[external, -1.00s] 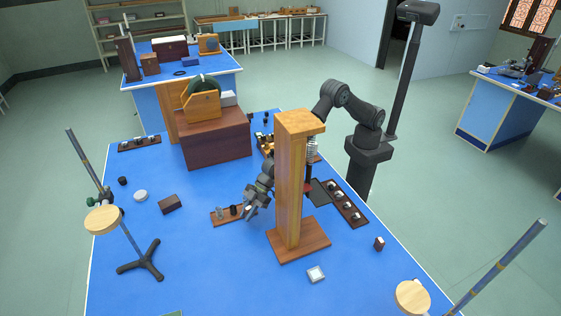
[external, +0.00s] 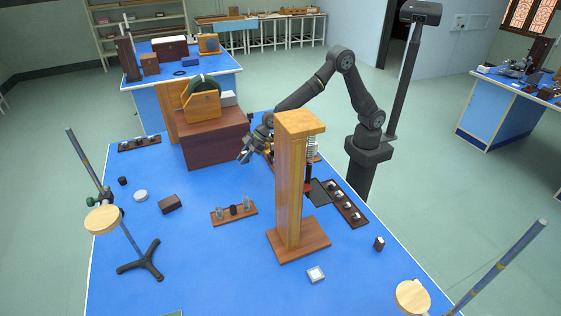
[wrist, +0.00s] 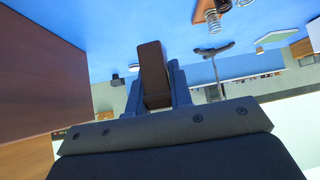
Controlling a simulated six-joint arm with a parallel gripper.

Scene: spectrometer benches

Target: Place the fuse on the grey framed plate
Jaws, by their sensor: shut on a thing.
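My gripper (external: 245,156) is raised beside the large brown wooden box, left of the tall wooden column. In the wrist view, my gripper (wrist: 154,95) is shut on a dark brown block, seemingly the fuse (wrist: 153,72). The fuse is hard to make out in the external view.
The tall wooden column (external: 290,190) stands between my gripper and the plate. The large brown box (external: 215,140) is close to my gripper's left. A brown board with springs (external: 233,213) lies nearer the front. The table left of the plate is clear.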

